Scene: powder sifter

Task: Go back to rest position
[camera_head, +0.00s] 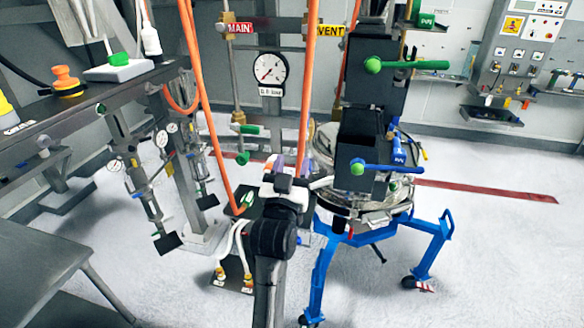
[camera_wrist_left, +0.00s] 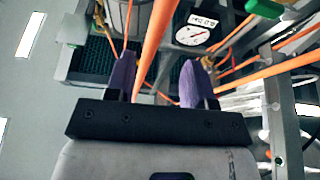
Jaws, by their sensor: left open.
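My left gripper (camera_head: 284,164) is in the middle of the head view, its arm rising from the bottom edge, in front and to the left of the sifter's silver drum (camera_head: 368,212). In the left wrist view its two purple fingers (camera_wrist_left: 158,76) are apart. An orange hose (camera_wrist_left: 152,50) crosses the gap between them in that picture; I cannot tell whether it lies between the fingers or beyond them. No held object shows. My right gripper is not in view.
The drum stands on a blue wheeled frame (camera_head: 437,243), with black parts and green (camera_head: 415,65) and blue (camera_head: 385,165) handles above it. A round gauge (camera_head: 270,69) and orange hoses are close by. A dark shelf (camera_head: 60,112) is at left. White floor is open at right.

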